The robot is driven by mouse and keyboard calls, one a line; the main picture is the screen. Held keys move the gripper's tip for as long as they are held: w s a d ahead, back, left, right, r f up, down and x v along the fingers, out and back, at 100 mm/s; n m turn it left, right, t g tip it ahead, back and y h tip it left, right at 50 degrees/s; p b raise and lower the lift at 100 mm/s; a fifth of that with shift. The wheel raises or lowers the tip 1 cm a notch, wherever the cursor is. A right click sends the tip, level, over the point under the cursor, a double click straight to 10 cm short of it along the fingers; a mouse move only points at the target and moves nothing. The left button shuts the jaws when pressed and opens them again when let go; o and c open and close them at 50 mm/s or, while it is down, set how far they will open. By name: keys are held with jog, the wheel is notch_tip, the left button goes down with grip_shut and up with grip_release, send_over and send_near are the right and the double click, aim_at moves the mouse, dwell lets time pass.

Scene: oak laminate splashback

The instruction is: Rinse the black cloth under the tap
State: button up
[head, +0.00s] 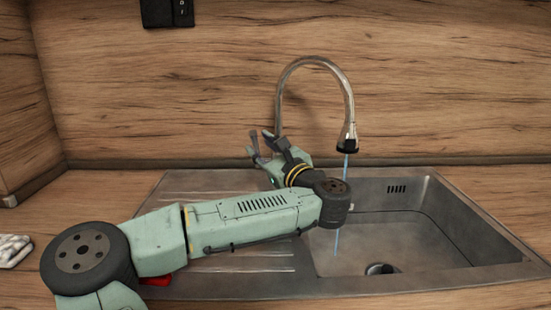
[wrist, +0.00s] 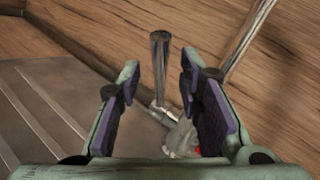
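The chrome tap (head: 316,60) arches over the sink (head: 420,225), and a thin blue stream of water (head: 337,241) falls from its dark nozzle into the basin. My gripper (head: 265,146) is at the tap's base, left of the basin. In the wrist view my gripper (wrist: 159,70) is open, its two padded fingers apart. The tap's lever (wrist: 160,75) stands upright between them, with gaps on both sides. The tap's base (wrist: 182,138) shows below, with a small red mark beside it. I see no black cloth in either view.
A ribbed drainboard (head: 185,186) lies left of the basin, partly behind my arm. A red thing (head: 156,280) shows under my arm. A pale patterned item (head: 13,250) lies at the far left. A black socket (head: 166,12) is on the wooden splashback (head: 200,80).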

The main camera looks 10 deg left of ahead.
jog(key=v, duration=0.8)
jog(key=shift+s+d, duration=0.1)
jog(key=shift+s, duration=0.05)
jog(key=shift+c, duration=0.4)
